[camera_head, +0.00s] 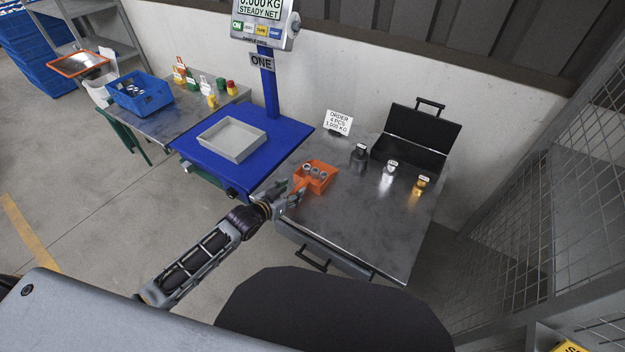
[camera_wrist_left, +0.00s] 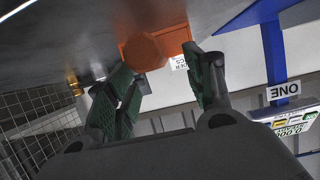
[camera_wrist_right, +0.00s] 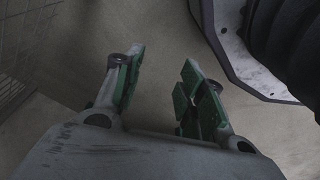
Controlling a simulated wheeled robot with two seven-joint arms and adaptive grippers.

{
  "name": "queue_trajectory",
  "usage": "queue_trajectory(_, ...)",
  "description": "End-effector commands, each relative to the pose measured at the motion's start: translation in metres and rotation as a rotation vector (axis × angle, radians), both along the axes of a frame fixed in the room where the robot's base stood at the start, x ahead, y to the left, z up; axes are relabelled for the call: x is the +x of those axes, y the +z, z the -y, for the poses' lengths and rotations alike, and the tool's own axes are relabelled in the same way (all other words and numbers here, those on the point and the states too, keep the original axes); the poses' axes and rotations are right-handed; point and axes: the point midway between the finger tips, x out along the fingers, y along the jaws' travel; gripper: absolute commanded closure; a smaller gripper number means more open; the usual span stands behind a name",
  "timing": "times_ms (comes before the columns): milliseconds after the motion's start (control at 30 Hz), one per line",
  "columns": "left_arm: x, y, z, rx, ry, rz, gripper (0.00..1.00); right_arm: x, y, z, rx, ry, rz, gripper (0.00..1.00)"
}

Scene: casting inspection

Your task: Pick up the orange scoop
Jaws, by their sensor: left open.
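The orange scoop (camera_head: 318,186) sits on the near left part of the metal table and holds several grey metal castings (camera_head: 314,171). My left gripper (camera_head: 287,194) is at the scoop's near left side, beside its handle. In the left wrist view the scoop (camera_wrist_left: 172,40) shows upside down just beyond the fingertips. Its rounded end faces the gap of my left gripper (camera_wrist_left: 160,68), which is open. I cannot tell whether a finger touches it. My right gripper (camera_wrist_right: 158,75) shows only in its wrist view, open and empty above the floor.
The metal table (camera_head: 350,225) also bears an open black case (camera_head: 415,150), several small weights (camera_head: 389,172) and an order card (camera_head: 338,122). Left of it, a grey tray (camera_head: 232,139) rests on the blue scale. A wire mesh fence (camera_head: 540,185) stands at the right.

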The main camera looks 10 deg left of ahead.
Motion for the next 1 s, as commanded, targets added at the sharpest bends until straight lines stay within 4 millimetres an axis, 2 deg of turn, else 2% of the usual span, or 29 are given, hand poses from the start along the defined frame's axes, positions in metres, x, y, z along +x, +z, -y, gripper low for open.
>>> queue_trajectory(667, 0.008, -0.004, 0.004, 0.0, 0.0, 0.001, 0.47, 0.002, 0.003, -0.002, 0.001, 0.0, -0.004, 0.6)
queue_trajectory(1000, 0.028, -0.014, 0.015, -0.002, 0.0, 0.002, 0.47, 0.01, 0.031, -0.01, 0.011, 0.003, -0.011, 0.6)
